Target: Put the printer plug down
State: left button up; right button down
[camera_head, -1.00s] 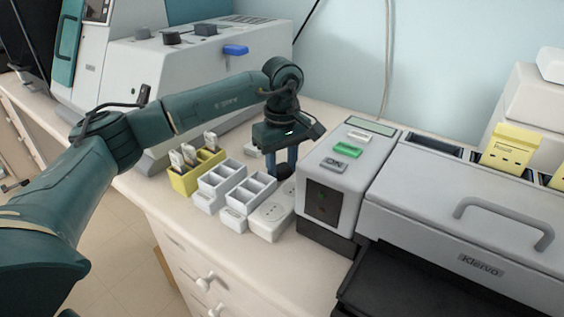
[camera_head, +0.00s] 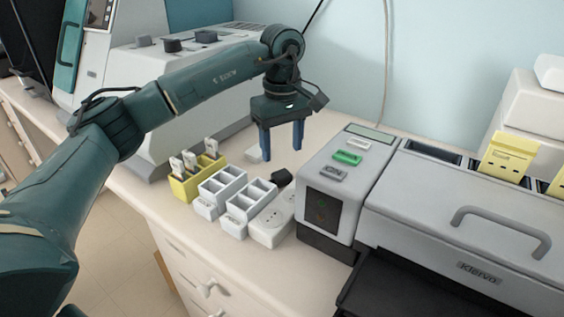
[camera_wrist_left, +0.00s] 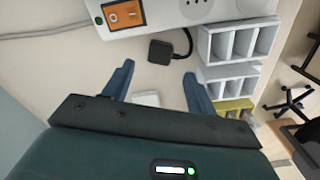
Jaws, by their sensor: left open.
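The black printer plug (camera_head: 281,178) lies on the counter at the far end of the white power strip (camera_head: 270,222). In the left wrist view the plug (camera_wrist_left: 160,51) rests beside the strip (camera_wrist_left: 172,14), close to its orange switch, with a short dark cord at one side. My left gripper (camera_head: 282,153) is open and empty, with its blue fingers above and behind the plug. In the left wrist view the gripper (camera_wrist_left: 158,70) has its fingers spread wide, and the plug shows beyond the fingertips. My right gripper is not in view.
White divided racks (camera_head: 222,185) and a yellow rack with slides (camera_head: 186,185) stand left of the strip. A grey printer-like unit (camera_head: 345,180) stands close on the right. A small white item (camera_head: 253,154) lies behind the racks. Bare counter lies behind the gripper.

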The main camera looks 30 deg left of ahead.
aim_at(282, 173)
pick_arm(q)
notch_tip(282, 173, up, 6)
jog(key=shift+r, duration=0.2)
dwell(0.5)
